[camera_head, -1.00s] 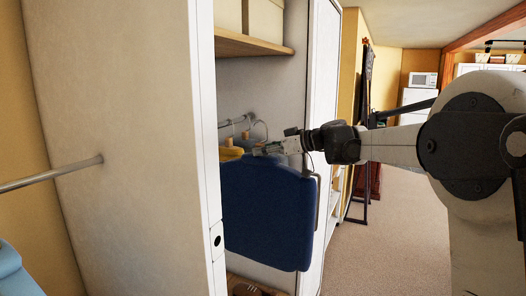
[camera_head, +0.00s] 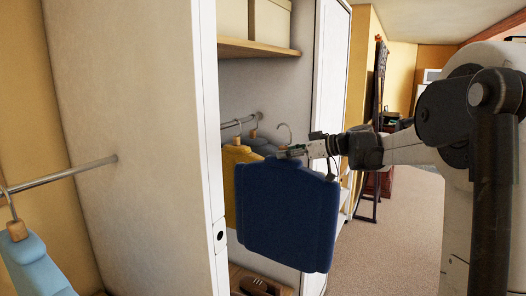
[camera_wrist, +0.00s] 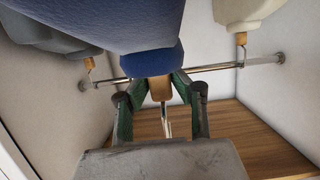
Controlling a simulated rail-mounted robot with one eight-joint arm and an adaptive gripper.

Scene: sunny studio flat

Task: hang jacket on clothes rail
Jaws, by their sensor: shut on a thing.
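A dark blue jacket (camera_head: 288,215) hangs on a hanger from my gripper (camera_head: 288,152), at the wardrobe's open front. In the wrist view, my gripper (camera_wrist: 160,88) is shut on the hanger's wooden neck (camera_wrist: 160,90), with the blue jacket (camera_wrist: 110,22) close by. The metal hook (camera_head: 286,132) stands free above the gripper in the head view. The clothes rail (camera_head: 230,123) is inside the wardrobe, left of the hook; in the wrist view the rail (camera_wrist: 215,67) passes behind the hanger neck. The hook looks apart from the rail, though depth is hard to judge.
A yellow garment (camera_head: 230,170) and another hang on the inner rail. A shelf (camera_head: 245,47) with boxes is above. The white side panel (camera_head: 130,130) stands left, with a light blue garment (camera_head: 35,265) on an outer rail (camera_head: 60,180). Brown shoes (camera_head: 262,285) are below.

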